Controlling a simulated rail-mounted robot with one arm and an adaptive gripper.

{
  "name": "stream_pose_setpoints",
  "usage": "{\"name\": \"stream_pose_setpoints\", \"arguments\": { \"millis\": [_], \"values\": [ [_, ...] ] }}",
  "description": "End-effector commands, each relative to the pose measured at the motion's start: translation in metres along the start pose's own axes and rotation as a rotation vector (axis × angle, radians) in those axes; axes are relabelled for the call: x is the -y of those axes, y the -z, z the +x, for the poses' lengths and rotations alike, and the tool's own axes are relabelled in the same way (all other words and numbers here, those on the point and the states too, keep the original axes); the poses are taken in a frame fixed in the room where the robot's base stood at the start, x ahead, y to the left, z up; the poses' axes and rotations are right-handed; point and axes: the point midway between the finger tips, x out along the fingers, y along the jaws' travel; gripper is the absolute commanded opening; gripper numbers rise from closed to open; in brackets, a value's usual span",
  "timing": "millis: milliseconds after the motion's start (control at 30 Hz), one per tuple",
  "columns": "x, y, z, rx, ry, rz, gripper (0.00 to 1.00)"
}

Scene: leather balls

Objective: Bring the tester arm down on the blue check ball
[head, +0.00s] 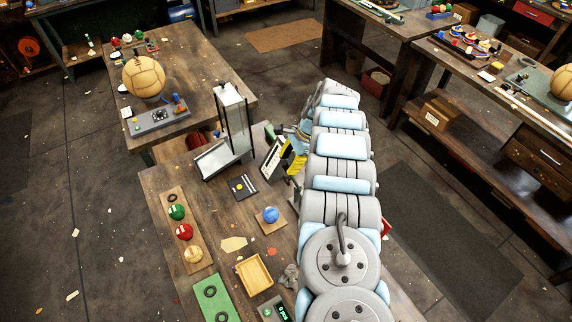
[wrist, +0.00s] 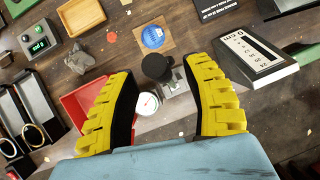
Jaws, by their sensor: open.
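The blue check ball (head: 271,214) sits on a small square wooden board on the bench. It also shows in the wrist view (wrist: 153,37), beyond my fingertips. The tester shows in the wrist view as a black round knob (wrist: 157,67) with a grey metal body and a white dial (wrist: 147,103). In the head view my arm hides the tester. My gripper (wrist: 163,70) is open, with its yellow ridged fingers on either side of the knob in the picture. I see no contact with it. In the head view my gripper (head: 292,155) is partly hidden by my arm.
A red tray (wrist: 88,112) lies left of the tester. A scale-marked panel (wrist: 254,54) stands to the right. A wooden tray (head: 254,273), a grey stone (head: 290,278) and a board with coloured balls (head: 187,236) are on the bench.

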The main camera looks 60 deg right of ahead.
Motion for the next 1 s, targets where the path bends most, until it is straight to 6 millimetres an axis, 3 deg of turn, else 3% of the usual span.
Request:
{"name": "stream_pose_setpoints", "arguments": {
  "millis": [233, 667, 833, 1000],
  "values": [
    [-0.002, 0.000, 0.018, 0.001, -0.004, 0.001, 0.50],
    [-0.001, 0.000, 0.022, 0.002, -0.002, 0.000, 0.50],
    [-0.001, 0.000, 0.021, 0.002, -0.002, 0.000, 0.01],
    [-0.001, 0.000, 0.022, 0.002, -0.001, -0.001, 0.00]
  ]
}}
